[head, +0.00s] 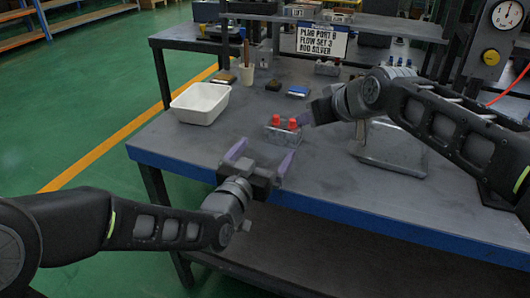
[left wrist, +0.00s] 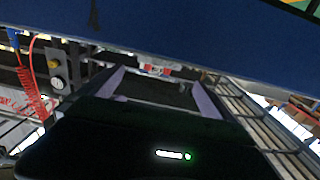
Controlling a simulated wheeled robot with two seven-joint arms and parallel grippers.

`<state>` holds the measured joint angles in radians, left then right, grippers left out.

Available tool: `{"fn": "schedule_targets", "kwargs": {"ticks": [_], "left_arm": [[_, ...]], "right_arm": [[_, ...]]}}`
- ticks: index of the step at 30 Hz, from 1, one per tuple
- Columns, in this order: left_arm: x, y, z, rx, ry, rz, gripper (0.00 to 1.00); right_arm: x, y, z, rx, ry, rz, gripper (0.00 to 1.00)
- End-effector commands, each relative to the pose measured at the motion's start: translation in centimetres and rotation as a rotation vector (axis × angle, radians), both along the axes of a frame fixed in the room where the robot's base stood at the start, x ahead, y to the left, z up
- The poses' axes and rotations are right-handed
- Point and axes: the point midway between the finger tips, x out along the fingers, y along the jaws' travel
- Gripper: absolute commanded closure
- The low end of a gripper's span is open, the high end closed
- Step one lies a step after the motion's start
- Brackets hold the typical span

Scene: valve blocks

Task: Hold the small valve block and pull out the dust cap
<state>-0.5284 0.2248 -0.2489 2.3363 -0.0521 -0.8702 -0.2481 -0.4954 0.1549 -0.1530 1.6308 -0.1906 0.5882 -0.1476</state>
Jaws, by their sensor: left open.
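A small grey valve block (head: 284,135) stands on the table near its middle, with two red dust caps (head: 276,121) side by side on top. My left gripper (head: 261,156) is open and empty, on the near side of the block and apart from it, its two purple fingers pointing toward it. In the left wrist view the fingers (left wrist: 160,88) are spread, with small red shapes (left wrist: 155,69), probably the caps, far off between them. My right gripper (head: 306,117) is just right of the caps; its jaws are too small and side-on to read, and I cannot tell whether it touches a cap.
A white bin (head: 200,104) stands at the table's left. Behind are a cup with a brush (head: 247,76), small blue-topped items (head: 298,91) and a lettered sign (head: 322,41). A metal stand (head: 392,158) is under my right arm. The table's front left is clear.

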Motion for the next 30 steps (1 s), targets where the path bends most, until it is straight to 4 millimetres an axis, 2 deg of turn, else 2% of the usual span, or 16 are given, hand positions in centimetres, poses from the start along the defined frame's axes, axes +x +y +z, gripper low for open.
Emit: {"fn": "schedule_targets", "kwargs": {"ticks": [10,22,30], "left_arm": [[0.8,-0.4,0.0,0.000,-0.001,-0.002,0.00],[6.0,-2.3,0.0,0.000,-0.002,-0.003,0.00],[7.3,-2.7,0.1,-0.002,-0.002,-0.003,0.00]], "right_arm": [[0.0,0.0,0.0,0.000,0.000,0.000,0.64],[0.0,0.0,0.0,0.000,0.000,0.000,0.64],[0.0,0.0,0.0,0.000,0.000,0.000,0.64]]}}
